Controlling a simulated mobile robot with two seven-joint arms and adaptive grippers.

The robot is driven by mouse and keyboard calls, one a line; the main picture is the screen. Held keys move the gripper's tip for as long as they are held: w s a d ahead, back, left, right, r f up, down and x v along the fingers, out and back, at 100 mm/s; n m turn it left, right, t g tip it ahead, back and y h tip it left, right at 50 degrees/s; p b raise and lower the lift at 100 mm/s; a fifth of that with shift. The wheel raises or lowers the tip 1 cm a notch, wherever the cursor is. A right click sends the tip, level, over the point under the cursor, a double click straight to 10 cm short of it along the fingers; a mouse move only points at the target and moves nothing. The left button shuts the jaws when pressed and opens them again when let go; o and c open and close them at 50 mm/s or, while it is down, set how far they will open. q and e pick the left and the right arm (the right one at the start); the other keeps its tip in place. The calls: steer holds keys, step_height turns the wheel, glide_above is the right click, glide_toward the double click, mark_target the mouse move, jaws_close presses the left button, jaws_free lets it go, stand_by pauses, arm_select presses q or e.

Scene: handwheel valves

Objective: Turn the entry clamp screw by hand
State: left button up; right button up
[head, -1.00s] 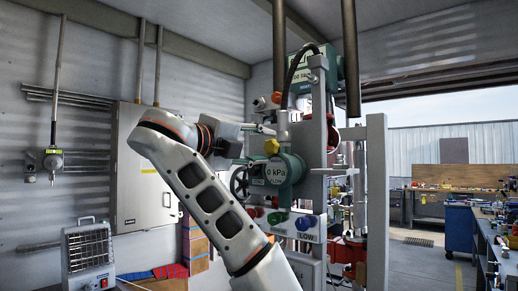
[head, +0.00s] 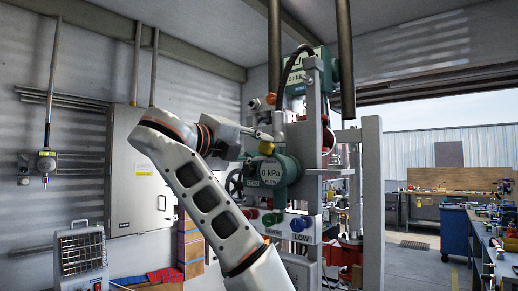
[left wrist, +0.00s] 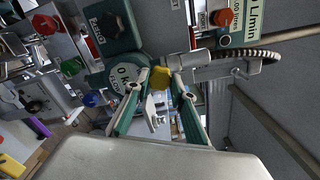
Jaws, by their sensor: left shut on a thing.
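The clamp screw shows as a yellow knob (head: 267,148) above the round teal gauge (head: 280,171) that reads 0 kPa. In the left wrist view the yellow knob (left wrist: 160,77) lies between the tips of my left gripper (left wrist: 157,86), which is shut on it. In the head view my left gripper (head: 258,134) reaches in from the left to the knob, and its fingertips are small and hard to make out. The knob's turn angle cannot be read. My right gripper is not in view.
A black handwheel (head: 235,182) is close under my left wrist. Grey uprights (head: 372,200) stand to the right. A cabinet (head: 138,170) and a heater (head: 82,255) are at the left.

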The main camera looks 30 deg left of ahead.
arm_select(q)
steer(key=o, duration=0.9)
steer(key=shift+s, duration=0.2)
steer(key=shift+s+a+r+p, duration=0.1)
steer(key=shift+s+p, duration=0.4)
steer(key=shift+s, duration=0.3)
steer(key=shift+s+a+r+p, duration=0.1)
steer(key=shift+s+p, duration=0.35)
steer(key=shift+s, duration=0.3)
steer(key=shift+s+f+p, duration=0.25)
steer(key=shift+s+p, duration=0.8)
steer(key=shift+s, duration=0.2)
